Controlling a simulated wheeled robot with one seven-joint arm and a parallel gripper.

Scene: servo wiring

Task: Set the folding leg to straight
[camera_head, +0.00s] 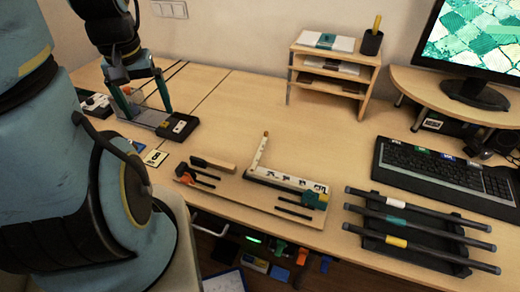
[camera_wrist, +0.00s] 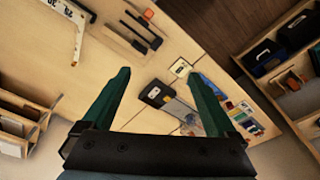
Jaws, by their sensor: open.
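The folding leg (camera_head: 261,152) looks like a pale bar with a light brown tip. It stands bent, roughly at a right angle, to a pale base bar (camera_head: 288,181) with black marks, on a wooden board. A teal clamp-like piece (camera_head: 315,197) sits at the base bar's right end. The leg also shows at the upper left of the wrist view (camera_wrist: 79,38). My gripper (camera_head: 147,114) is open with green fingers, at the left of the table, well left of the leg. In the wrist view my gripper (camera_wrist: 166,76) has nothing between its fingers.
A black box (camera_head: 178,127) on a grey plate lies by my gripper. Dark-handled tools (camera_head: 195,177) lie left of the base bar. A rack with several rods (camera_head: 415,228) and a keyboard (camera_head: 440,175) are at the right. A shelf (camera_head: 335,72) stands behind. Table between is clear.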

